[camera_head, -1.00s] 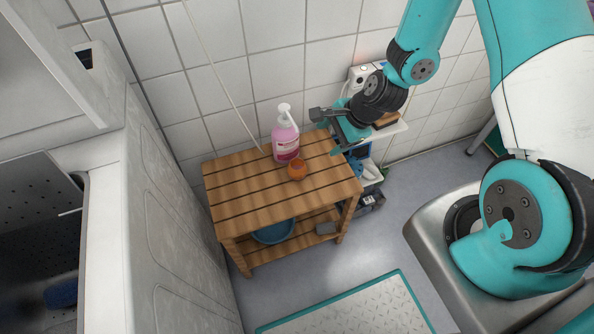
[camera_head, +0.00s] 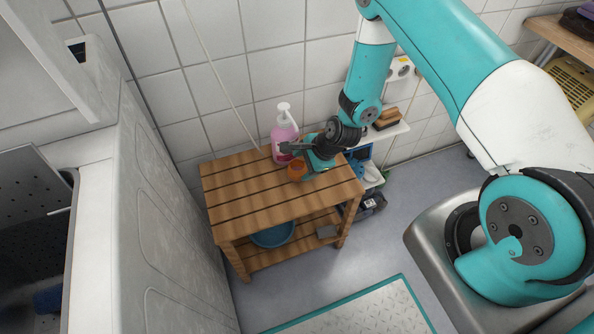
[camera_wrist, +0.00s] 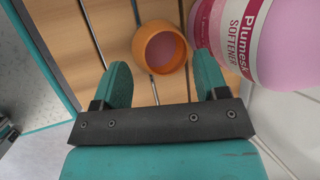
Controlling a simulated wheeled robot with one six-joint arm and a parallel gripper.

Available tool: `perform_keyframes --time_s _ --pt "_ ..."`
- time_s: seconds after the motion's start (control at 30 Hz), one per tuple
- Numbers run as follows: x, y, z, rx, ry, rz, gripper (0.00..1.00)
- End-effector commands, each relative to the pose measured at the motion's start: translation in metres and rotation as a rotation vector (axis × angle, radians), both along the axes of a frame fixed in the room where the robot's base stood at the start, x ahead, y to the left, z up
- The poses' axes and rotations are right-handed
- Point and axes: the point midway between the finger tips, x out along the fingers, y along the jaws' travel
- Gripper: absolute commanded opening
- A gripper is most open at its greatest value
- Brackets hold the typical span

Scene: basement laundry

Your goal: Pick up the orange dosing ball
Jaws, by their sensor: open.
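The orange dosing ball (camera_head: 297,169) stands on the slatted wooden table (camera_head: 240,196), close in front of the pink softener bottle. In the wrist view the dosing ball (camera_wrist: 160,48) shows its round open mouth and lies just beyond the fingertips, near the gap between them and closer to the right finger. My gripper (camera_wrist: 163,65) is open and empty, its teal fingers spread. In the head view my gripper (camera_head: 300,158) is over the table at the ball's right and partly covers the view of the ball and bottle.
The pink softener bottle (camera_head: 283,132) with a white pump stands right behind the ball; in the wrist view the bottle (camera_wrist: 265,40) is close to the right finger. A blue basin (camera_head: 273,234) is on the lower shelf. The table's left and front are clear.

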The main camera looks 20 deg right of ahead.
Motion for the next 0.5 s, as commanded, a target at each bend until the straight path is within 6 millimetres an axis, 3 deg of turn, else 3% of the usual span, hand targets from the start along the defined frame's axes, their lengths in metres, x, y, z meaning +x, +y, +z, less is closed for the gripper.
perform_keyframes --time_s 0.2,0.47,0.5 --pt "0.009 0.011 -0.026 -0.001 0.001 0.001 0.67" --pt "0.01 0.012 -0.028 -0.001 0.001 0.0 0.67" --pt "0.01 0.012 -0.028 -0.001 0.001 0.0 0.6"
